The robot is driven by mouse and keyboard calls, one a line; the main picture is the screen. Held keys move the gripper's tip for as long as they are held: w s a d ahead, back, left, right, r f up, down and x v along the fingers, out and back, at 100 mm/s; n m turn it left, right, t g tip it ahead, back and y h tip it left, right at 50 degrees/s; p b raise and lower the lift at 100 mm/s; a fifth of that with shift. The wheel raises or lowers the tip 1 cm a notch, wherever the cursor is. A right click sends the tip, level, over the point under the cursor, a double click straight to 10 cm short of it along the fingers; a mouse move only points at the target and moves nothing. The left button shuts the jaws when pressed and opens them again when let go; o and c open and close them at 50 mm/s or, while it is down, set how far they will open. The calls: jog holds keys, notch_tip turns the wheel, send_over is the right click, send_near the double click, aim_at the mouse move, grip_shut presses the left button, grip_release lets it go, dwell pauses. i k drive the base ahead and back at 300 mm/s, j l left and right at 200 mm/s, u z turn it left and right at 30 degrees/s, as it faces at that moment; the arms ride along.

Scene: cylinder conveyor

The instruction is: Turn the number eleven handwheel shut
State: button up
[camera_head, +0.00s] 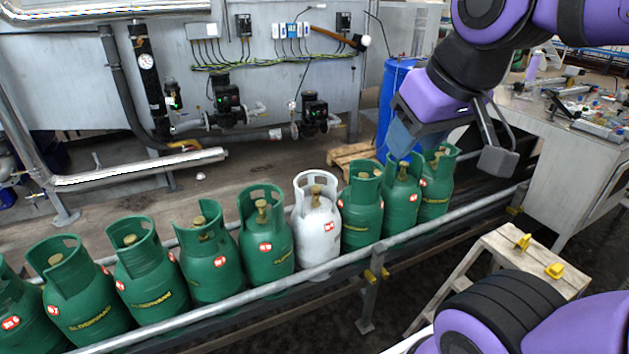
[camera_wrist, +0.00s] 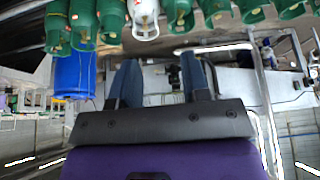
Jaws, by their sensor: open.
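A row of gas cylinders stands upright on the conveyor, several green ones and one white cylinder (camera_head: 318,236). Each wears a small red number label and shows a brass handwheel inside its collar. The white cylinder's handwheel (camera_head: 316,192) shows at its top; its label looks like 11, but I cannot read it surely. The white cylinder also shows in the wrist view (camera_wrist: 145,18). My gripper (camera_head: 450,157) is open and empty above the right end of the row, over the last green cylinders. In the wrist view my gripper (camera_wrist: 160,72) has its two fingers apart with nothing between them.
A metal rail (camera_head: 275,287) runs along the near side of the row. A blue barrel (camera_head: 386,98) and a wooden pallet (camera_head: 350,155) stand behind. Pumps and pipes line the back wall. A step stool (camera_head: 513,252) and a cluttered workbench (camera_head: 553,145) are at right.

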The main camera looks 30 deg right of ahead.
aim_at(316, 189)
jog(key=i, duration=1.2)
jog(key=z, duration=0.05)
